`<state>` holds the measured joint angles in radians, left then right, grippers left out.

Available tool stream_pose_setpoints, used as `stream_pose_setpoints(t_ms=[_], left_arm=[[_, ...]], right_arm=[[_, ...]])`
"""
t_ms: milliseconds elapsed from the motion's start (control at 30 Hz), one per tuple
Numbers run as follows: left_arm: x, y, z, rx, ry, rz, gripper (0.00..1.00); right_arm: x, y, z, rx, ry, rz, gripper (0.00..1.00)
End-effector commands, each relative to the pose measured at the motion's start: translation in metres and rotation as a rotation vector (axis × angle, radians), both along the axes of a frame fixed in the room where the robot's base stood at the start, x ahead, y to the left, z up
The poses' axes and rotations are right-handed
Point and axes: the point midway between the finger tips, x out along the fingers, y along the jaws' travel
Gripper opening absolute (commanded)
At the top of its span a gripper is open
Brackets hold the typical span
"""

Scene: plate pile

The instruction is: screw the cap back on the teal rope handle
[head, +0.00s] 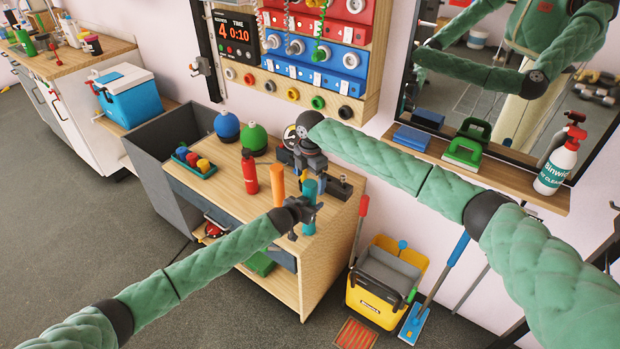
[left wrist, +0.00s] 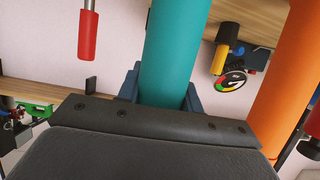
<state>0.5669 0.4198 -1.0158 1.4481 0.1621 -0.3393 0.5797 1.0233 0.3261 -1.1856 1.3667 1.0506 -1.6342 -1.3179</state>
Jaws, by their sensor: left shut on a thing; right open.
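The teal rope handle (head: 309,188) stands upright near the right end of the wooden bench top; its top end sits close below my right gripper. My left gripper (head: 300,210) is shut on it, and in the left wrist view the teal tube (left wrist: 172,55) runs up from between the fingers. My right gripper (head: 306,160) is open above the handle, with its fingers hard to make out against dark parts behind. I cannot make out the handle's cap for certain. An orange handle (head: 278,187) stands just left of the teal one, also in the left wrist view (left wrist: 288,80).
A red bottle (head: 249,173) stands left of the handles. A green tray (head: 207,173) holds red, yellow and blue round pieces. Blue (head: 227,126) and green (head: 254,138) balls stand at the back. A yellow bucket (head: 378,295) is on the floor to the right.

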Motion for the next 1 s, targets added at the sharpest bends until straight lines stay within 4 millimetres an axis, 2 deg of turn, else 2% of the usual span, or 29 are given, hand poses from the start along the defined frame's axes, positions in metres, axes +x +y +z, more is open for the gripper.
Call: stream_pose_setpoints(t_ms=[167, 267, 700, 833, 1000], left_arm=[[-0.001, 0.001, -0.002, 0.002, 0.002, 0.001, 0.0], [-0.001, 0.001, -0.002, 0.002, 0.002, 0.001, 0.0], [-0.001, 0.001, -0.002, 0.002, 0.002, 0.001, 0.0], [-0.001, 0.001, -0.002, 0.002, 0.002, 0.001, 0.0], [-0.001, 0.001, -0.002, 0.002, 0.002, 0.001, 0.0]], right_arm=[[0.0, 0.0, 0.007, 0.001, -0.001, 0.0, 0.92], [0.001, 0.0, 0.02, 0.002, -0.002, 0.0, 0.92], [0.002, -0.001, 0.098, 0.0, -0.001, 0.0, 0.92], [0.003, -0.002, 0.112, 0.001, -0.001, -0.001, 0.92], [0.003, -0.002, 0.119, 0.0, 0.0, 0.0, 0.92]])
